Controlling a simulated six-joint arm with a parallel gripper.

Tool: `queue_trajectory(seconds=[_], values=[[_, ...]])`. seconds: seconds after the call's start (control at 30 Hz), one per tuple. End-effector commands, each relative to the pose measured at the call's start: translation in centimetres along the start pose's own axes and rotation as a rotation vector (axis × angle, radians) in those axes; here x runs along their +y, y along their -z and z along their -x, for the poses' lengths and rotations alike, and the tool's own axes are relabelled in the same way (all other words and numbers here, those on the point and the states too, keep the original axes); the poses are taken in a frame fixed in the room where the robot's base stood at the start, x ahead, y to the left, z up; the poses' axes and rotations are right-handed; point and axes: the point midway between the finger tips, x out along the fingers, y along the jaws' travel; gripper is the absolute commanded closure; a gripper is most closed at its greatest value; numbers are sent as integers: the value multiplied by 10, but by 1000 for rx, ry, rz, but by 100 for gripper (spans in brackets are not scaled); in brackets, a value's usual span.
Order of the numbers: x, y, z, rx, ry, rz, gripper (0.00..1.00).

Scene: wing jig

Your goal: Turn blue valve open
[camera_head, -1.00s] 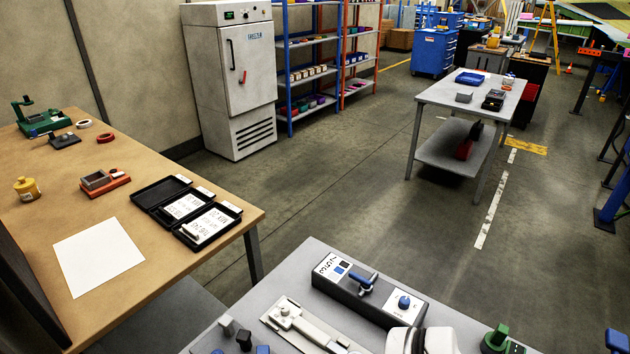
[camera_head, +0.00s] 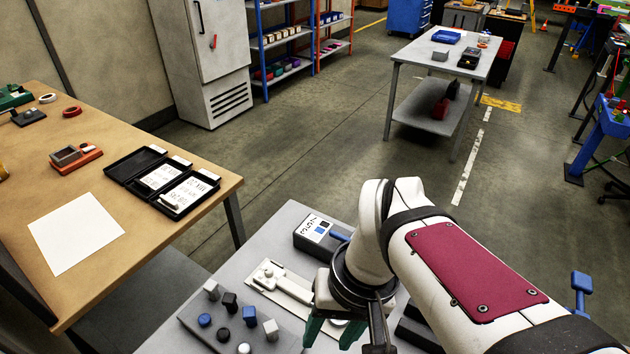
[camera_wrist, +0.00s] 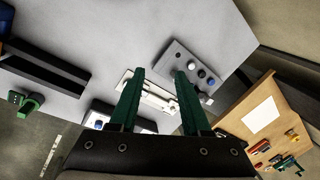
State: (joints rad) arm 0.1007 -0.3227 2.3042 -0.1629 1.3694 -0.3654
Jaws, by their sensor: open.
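A dark box with a white labelled face (camera_head: 318,230) stands on the near grey bench. A blue lever (camera_head: 340,236), which looks like the valve handle, shows on it beside my arm. The rest of this box is hidden behind my arm. In the wrist view a blue knob (camera_wrist: 99,124) shows on a box end below my left finger; the lever is hidden there. My gripper (camera_head: 334,327) has green fingers and hangs over the bench, nearer than the lever. In the wrist view my gripper (camera_wrist: 160,73) is open and empty, above the white latch plate (camera_wrist: 158,92).
A grey panel with several knobs and blocks (camera_head: 236,318) lies left of my gripper. A black slotted block (camera_wrist: 45,65) and a green-handled part (camera_wrist: 25,101) are at the wrist view's left. A blue handle (camera_head: 581,284) stands far right. A wooden table (camera_head: 120,225) is left.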

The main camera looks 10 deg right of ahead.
Motion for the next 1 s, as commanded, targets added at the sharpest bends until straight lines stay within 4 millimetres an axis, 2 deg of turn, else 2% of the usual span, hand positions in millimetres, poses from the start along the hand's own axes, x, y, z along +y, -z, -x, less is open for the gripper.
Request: queue_trajectory(seconds=[0.03, 0.07, 0.1, 0.2, 0.3, 0.4, 0.47, 0.57, 0.8, 1.0], values=[[2, 47, 9, 19, 22, 120, 52], [6, 79, 14, 41, 36, 220, 52], [14, 120, 18, 74, 48, 353, 52], [47, 207, 17, 160, 52, 653, 52], [80, 262, 9, 227, 30, 869, 52], [98, 288, 3, 260, 10, 985, 52], [102, 293, -2, 268, 5, 1011, 52], [99, 297, -19, 266, 6, 1019, 52], [89, 312, -90, 264, 7, 1018, 52], [83, 322, -133, 265, 5, 1017, 52]])
